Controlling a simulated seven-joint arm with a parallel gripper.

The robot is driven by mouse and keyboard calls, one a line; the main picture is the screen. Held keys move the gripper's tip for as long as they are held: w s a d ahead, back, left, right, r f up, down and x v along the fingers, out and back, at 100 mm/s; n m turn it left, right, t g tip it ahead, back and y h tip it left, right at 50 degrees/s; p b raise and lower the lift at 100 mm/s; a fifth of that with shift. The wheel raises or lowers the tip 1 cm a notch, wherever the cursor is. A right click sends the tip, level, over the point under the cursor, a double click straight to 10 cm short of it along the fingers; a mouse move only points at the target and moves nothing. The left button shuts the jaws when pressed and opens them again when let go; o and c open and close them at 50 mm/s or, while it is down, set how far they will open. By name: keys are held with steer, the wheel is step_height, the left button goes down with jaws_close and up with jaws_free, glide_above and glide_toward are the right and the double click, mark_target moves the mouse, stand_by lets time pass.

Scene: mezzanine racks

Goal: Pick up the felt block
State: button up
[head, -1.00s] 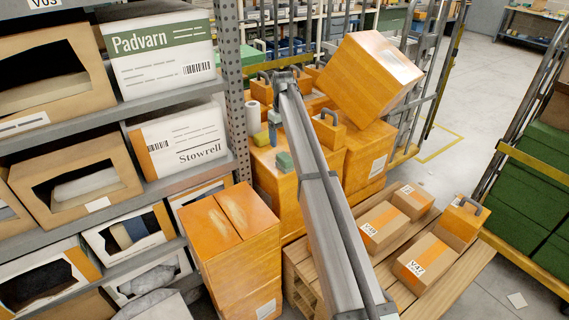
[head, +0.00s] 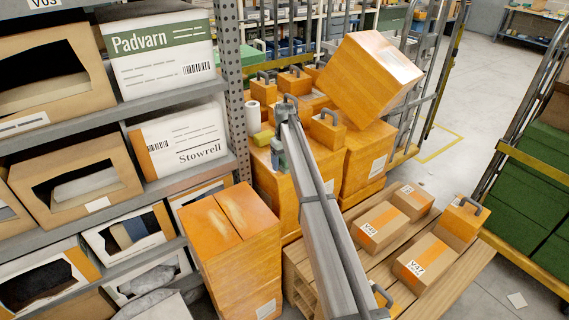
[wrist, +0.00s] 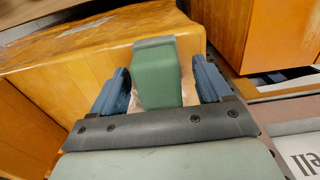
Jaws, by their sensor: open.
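The felt block, a green block with a greyer end (wrist: 155,75), stands on top of an orange-brown box (wrist: 60,65) near its edge. In the wrist view it lies between the two blue fingers of my gripper (wrist: 160,66), with a gap on each side. My gripper is open. In the head view my gripper (head: 276,147) is down at the front edge of the box top (head: 262,165), beside the white roll and yellowish block. The felt block (head: 284,163) shows there only as a small green patch, partly hidden by my gripper.
A white roll (head: 252,117) and a yellowish block (head: 262,138) stand close left. Small handled orange boxes (head: 327,130) stand close right. A large tilted box (head: 368,78) rises behind. Shelving with a perforated upright (head: 231,90) bounds the left. Open floor (head: 480,110) is at right.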

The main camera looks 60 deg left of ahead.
steer(key=c, duration=1.2)
steer(key=shift+r, duration=0.15)
step_height(320, 180, up, 10)
steer(key=shift+f, duration=0.15)
